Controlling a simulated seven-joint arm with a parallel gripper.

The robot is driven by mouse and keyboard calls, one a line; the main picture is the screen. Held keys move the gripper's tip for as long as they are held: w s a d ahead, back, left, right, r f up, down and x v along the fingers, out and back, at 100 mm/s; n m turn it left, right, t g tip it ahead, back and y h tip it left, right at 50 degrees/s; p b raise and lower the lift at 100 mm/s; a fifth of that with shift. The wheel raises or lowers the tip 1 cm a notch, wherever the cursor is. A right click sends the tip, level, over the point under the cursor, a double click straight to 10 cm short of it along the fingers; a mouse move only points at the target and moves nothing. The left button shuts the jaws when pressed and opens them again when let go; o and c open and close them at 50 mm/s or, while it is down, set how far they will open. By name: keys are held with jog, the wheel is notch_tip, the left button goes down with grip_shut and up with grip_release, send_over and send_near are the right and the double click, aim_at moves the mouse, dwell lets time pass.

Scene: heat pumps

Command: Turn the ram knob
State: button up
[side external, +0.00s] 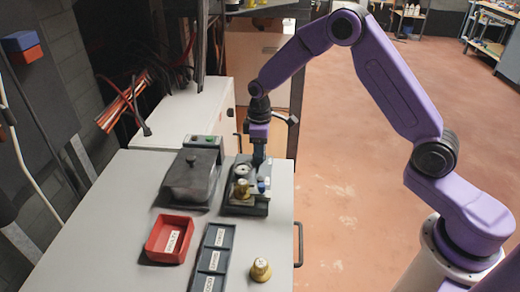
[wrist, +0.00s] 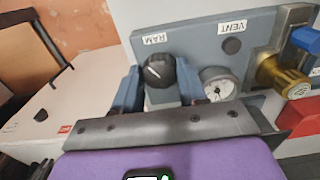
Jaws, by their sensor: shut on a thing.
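The ram knob (wrist: 159,70) is a black round knob with a white pointer line, on a grey-blue panel (wrist: 190,50) beside a white RAM label (wrist: 155,38). It sits between the two blue fingers of my gripper (wrist: 158,84), which is shut on it. In the side external view my gripper (side external: 259,158) reaches down to the back right of the dark pump unit (side external: 240,208) on the grey bench. The ram knob is hidden there by my gripper.
A pressure gauge (wrist: 218,84), a VENT label (wrist: 232,27) and a brass fitting (wrist: 280,75) sit close to the knob. A lidded dark box (side external: 190,180), red tray (side external: 170,238), dark labelled tray (side external: 214,260) and loose brass knob (side external: 261,270) are on the bench.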

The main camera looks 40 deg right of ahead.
jog(key=o, duration=1.1)
jog(key=shift+c, duration=0.2)
notch_tip(320, 180, up, 18)
jog(key=shift+f, duration=0.25)
jog(key=s+a+n, duration=0.1)
jog(key=s+a, duration=0.1)
jog(key=s, duration=0.7)
jog(key=s+a+n, duration=0.1)
jog(key=s+a, duration=0.1)
jog(key=s, duration=0.7)
jog(key=s+d+f, duration=0.2)
jog(key=s+d, duration=0.1)
jog(key=s, duration=0.6)
jog(key=s+d+f+n, duration=0.1)
jog(key=s+d, duration=0.2)
jog(key=s, duration=0.7)
jog(key=shift+d+f+n, duration=0.3)
jog(key=shift+d+f, duration=0.05)
jog(key=shift+f, duration=0.05)
